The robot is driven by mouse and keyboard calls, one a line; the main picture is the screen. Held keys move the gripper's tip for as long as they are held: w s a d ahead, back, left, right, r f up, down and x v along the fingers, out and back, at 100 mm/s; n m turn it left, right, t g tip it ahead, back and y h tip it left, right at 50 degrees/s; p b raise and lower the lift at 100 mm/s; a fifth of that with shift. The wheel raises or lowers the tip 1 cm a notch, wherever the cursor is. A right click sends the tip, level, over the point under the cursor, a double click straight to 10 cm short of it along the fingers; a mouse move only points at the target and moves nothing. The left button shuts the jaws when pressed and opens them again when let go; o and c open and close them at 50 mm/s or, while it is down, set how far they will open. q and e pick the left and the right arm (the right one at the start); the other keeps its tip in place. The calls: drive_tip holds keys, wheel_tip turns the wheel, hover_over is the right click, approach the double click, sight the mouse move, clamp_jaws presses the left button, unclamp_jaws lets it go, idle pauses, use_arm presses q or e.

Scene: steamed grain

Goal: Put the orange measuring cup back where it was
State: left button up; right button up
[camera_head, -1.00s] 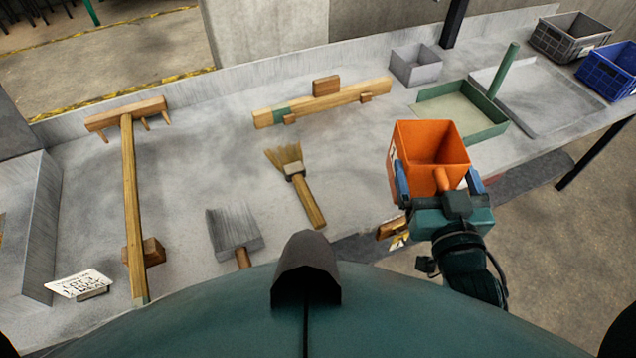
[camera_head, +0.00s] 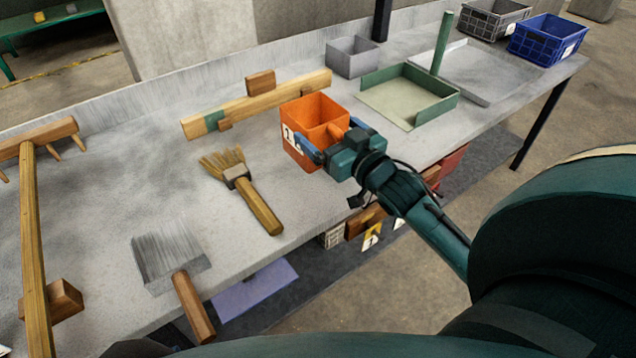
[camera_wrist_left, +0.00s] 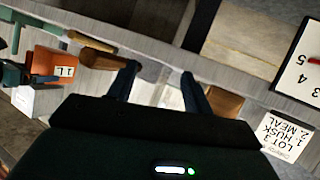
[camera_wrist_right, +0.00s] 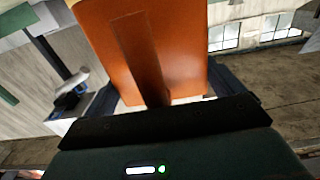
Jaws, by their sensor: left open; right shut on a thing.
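The orange measuring cup (camera_head: 303,113), a square box shape with a handle and a white label, is over the grey bench (camera_head: 110,205) in the head view. My right gripper (camera_head: 334,138) is shut on it at its handle side. I cannot tell whether its bottom touches the bench. The cup (camera_wrist_right: 183,38) fills the upper middle of the right wrist view, between the fingers. It also shows at the left of the left wrist view (camera_wrist_left: 48,62). My left gripper (camera_wrist_left: 160,84) is open and out of the head view.
A long wooden bar (camera_head: 285,100) lies behind the cup. A green tray (camera_head: 450,105) and a grey box (camera_head: 352,57) stand to the right and behind.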

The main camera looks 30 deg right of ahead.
wheel_tip(320, 180, down, 9)
drive_tip(key=shift+a+r+b, duration=0.1)
drive_tip(key=shift+b, duration=0.75)
drive_tip(key=o, duration=1.6)
drive_tip(key=shift+c, duration=0.2)
drive_tip(key=shift+s, duration=0.25)
drive_tip(key=s+d, duration=0.1)
drive_tip(key=s, duration=1.1)
drive_tip(key=s+a+f+g+y, duration=0.1)
drive_tip(key=s+a+f+g, duration=0.1)
drive_tip(key=a, duration=0.7)
drive_tip(key=s+a+f+n+g+y, duration=0.1)
drive_tip(key=s+a+f+g+y, duration=0.1)
drive_tip(key=a, duration=0.7)
wheel_tip(320, 180, down, 2)
drive_tip(key=shift+s+a+g+p, duration=0.15)
drive_tip(key=shift+s+g+p, duration=0.2)
drive_tip(key=shift+s+g, duration=0.6)
